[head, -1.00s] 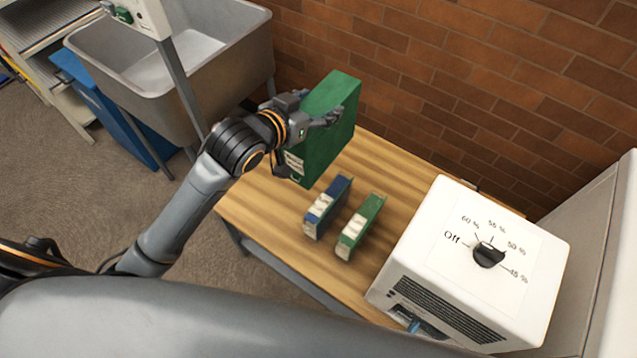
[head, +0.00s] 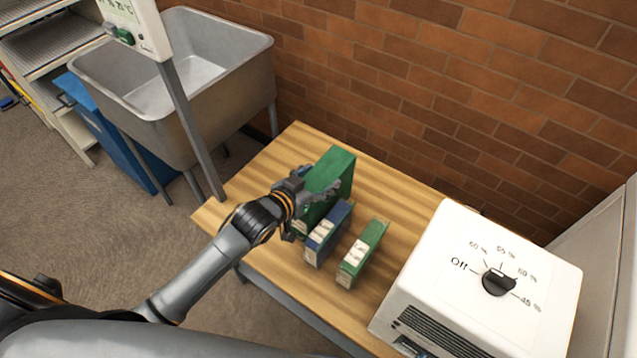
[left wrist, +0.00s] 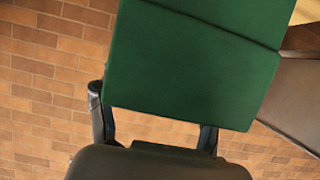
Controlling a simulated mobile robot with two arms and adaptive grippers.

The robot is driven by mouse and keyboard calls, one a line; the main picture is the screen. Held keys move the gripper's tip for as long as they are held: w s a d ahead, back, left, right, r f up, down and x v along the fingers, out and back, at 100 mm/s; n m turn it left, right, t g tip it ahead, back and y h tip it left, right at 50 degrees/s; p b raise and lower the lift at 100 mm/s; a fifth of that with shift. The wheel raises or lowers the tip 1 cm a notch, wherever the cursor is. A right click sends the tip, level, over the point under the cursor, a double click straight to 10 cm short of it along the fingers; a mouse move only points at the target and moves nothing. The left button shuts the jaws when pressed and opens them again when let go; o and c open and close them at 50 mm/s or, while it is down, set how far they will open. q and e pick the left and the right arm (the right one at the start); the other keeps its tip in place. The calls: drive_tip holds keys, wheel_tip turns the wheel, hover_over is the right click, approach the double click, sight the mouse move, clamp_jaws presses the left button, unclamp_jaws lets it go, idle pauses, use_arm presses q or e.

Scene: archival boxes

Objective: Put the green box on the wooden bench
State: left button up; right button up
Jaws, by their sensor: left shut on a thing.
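The large green box (head: 330,174) is upright over the wooden bench (head: 292,150), just left of a smaller blue box (head: 327,236). My left gripper (head: 305,203) is shut on it from the front left. Whether its base touches the bench is hidden by the gripper and the blue box. In the left wrist view the green box (left wrist: 195,65) fills the upper middle, with gripper fingers (left wrist: 155,128) at its lower edge. My right gripper is not in view.
A small green box (head: 363,252) stands right of the blue one. A white dial unit (head: 475,285) takes the bench's right end. A grey sink (head: 215,100) and a grey post (head: 190,130) are at the left. A brick wall (head: 450,110) runs behind. The bench's back left is bare.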

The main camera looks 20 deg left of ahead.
use_arm(q)
drive_tip(key=shift+w+f, duration=0.1)
drive_tip(key=shift+f, duration=0.7)
drive_tip(key=o, duration=1.8)
drive_tip(key=shift+f, duration=0.15)
drive_tip(key=v, duration=1.2)
drive_tip(key=shift+r+p, duration=0.2)
drive_tip(key=shift+p, duration=0.15)
